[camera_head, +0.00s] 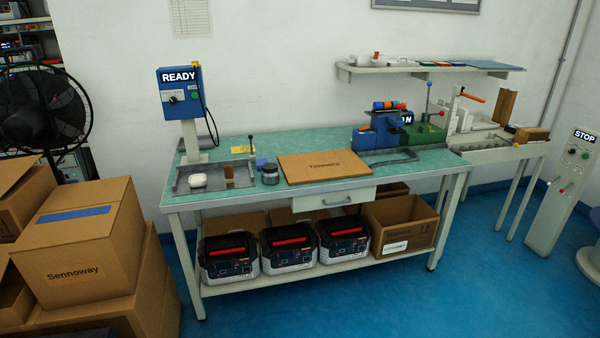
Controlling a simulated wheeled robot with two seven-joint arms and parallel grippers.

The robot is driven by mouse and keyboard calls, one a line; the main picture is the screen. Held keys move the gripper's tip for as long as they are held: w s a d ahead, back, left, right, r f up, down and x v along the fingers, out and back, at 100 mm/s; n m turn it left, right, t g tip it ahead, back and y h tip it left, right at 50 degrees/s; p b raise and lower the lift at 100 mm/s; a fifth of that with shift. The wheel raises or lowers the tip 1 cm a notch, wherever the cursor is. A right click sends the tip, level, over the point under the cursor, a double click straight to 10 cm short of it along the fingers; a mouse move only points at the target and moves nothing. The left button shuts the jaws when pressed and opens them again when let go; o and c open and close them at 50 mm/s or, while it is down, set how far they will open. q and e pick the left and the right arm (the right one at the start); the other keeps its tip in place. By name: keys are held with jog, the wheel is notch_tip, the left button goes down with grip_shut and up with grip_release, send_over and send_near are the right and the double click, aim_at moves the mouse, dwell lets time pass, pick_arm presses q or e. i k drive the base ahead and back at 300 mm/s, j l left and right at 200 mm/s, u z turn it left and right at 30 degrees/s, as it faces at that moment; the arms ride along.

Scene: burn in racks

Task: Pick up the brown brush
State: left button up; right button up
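A small brown upright object (229,174), which could be the brown brush, stands in the shallow grey tray (210,188) at the left end of the green-topped workbench (300,146). It is too small to make out bristles or a handle. A white rounded object (198,180) lies to its left in the tray. Another brown block-like object (530,134) sits on the side table at the right; I cannot tell whether it is a brush. Neither of my grippers is in view.
A jar (270,174) and a flat cardboard box (323,165) are right of the tray. A blue READY box (180,93) stands behind it. Cardboard boxes (80,245) and a black fan (42,108) crowd the left. Blue floor (400,300) is open at front right.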

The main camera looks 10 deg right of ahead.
aim_at(228, 169)
jog(key=i+u, duration=0.15)
jog(key=i, duration=0.5)
jog(key=i+l+u, duration=0.15)
jog(key=i, duration=0.5)
